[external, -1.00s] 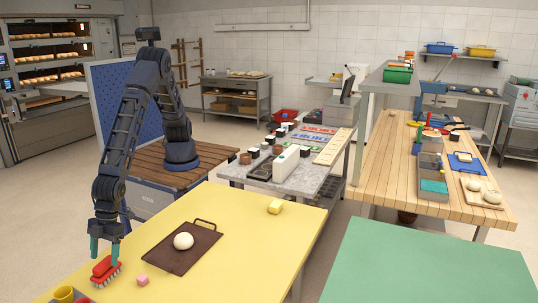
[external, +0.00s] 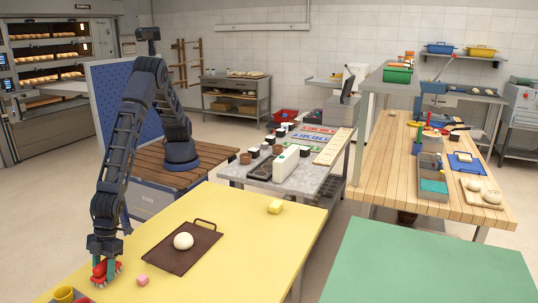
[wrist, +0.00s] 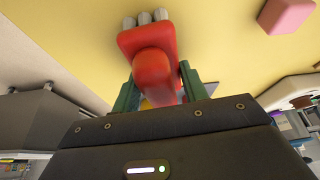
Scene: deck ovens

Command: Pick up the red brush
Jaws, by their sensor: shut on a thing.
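The red brush (external: 99,270) is on the yellow table (external: 232,231) near its left front edge, with its red handle and pale bristles showing in the wrist view (wrist: 150,62). My gripper (external: 104,266) is lowered over it, with its green fingers on both sides of the red handle in the wrist view (wrist: 155,88). The fingers are shut on the brush. Parts of the brush are hidden behind the gripper in the external view. I cannot tell whether the bristles touch the table.
A pink block (external: 142,280) lies just right of the brush. A yellow cup (external: 64,294) stands at the front left. The table's right half is mostly clear.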

